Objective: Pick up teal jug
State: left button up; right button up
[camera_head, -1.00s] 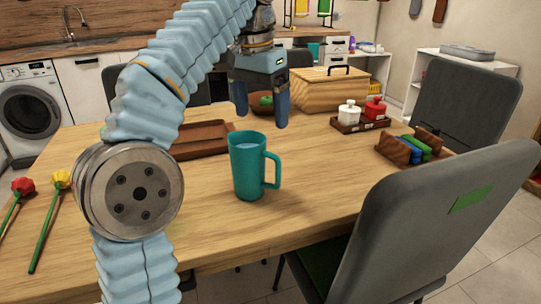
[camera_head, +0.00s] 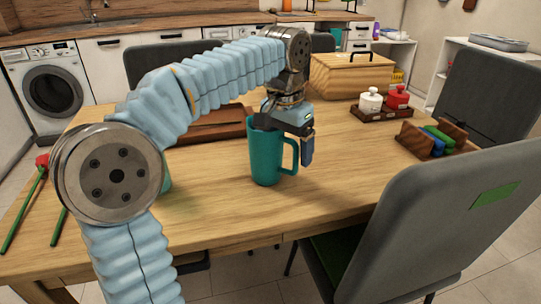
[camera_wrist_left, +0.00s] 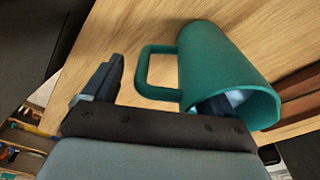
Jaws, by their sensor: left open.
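The teal jug (camera_head: 264,158) stands upright on the wooden table, its handle to the right. In the left wrist view the jug (camera_wrist_left: 225,62) shows its open mouth towards my gripper. My left gripper (camera_head: 288,142) is open and lowered at the jug's rim. In the left wrist view the gripper (camera_wrist_left: 165,90) has one finger inside the jug's mouth and the other outside, beyond the handle. The handle and near wall lie between the fingers, with a gap to the outer finger. Contact is unclear. My right gripper is out of view.
A brown tray (camera_head: 215,128) lies behind the jug. A wooden box (camera_head: 350,76), a rack with white and red pots (camera_head: 382,113) and a holder with coloured items (camera_head: 432,140) stand to the right. A teal-green thing (camera_head: 164,179) is mostly hidden behind my arm.

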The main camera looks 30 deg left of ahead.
pick_arm(q)
jog(key=shift+f, duration=0.25)
grip_shut()
dwell(0.3)
jog(key=shift+r, duration=0.2)
